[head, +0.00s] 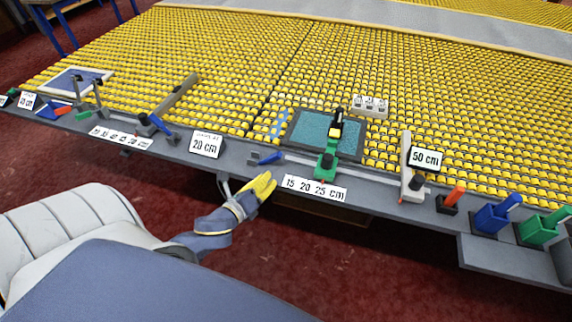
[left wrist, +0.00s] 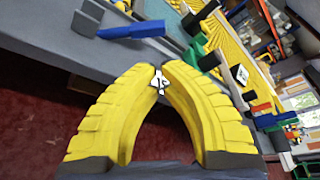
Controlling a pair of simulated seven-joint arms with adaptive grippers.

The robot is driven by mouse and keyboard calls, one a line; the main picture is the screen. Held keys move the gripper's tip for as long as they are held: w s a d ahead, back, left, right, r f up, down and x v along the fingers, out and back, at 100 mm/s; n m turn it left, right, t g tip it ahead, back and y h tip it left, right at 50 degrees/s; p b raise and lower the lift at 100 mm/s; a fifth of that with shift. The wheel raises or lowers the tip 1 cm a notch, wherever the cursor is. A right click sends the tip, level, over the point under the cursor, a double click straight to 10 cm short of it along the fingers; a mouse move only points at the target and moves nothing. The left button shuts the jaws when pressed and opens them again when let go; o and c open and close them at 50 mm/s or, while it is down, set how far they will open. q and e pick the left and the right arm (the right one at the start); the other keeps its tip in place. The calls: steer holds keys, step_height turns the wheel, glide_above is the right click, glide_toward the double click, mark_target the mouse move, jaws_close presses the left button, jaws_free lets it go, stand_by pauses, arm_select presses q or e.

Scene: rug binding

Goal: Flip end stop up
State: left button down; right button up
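My left gripper (head: 262,186) is in front of the bench's front edge, just below a blue lever (head: 268,158) that lies flat on the grey rail. In the left wrist view its yellow fingers (left wrist: 160,70) arch together, tips meeting or nearly so, with a small white marked patch showing between them. The blue lever (left wrist: 130,29) with its dark end lies beyond the fingers, apart from them. I cannot tell for certain which part is the end stop. A green clamp-like tool (head: 327,163) stands right of the lever. My right gripper is not in view.
The grey rail carries a 20 cm sign (head: 206,145), a 15 20 25 cm label (head: 314,188) and a 50 cm sign (head: 426,158). A teal rug piece (head: 305,130) lies on yellow rollers. Blue (head: 490,219) and green (head: 540,232) holders stand at right.

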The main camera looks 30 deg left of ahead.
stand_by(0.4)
arm_select(q)
steer(key=shift+x, duration=5.05)
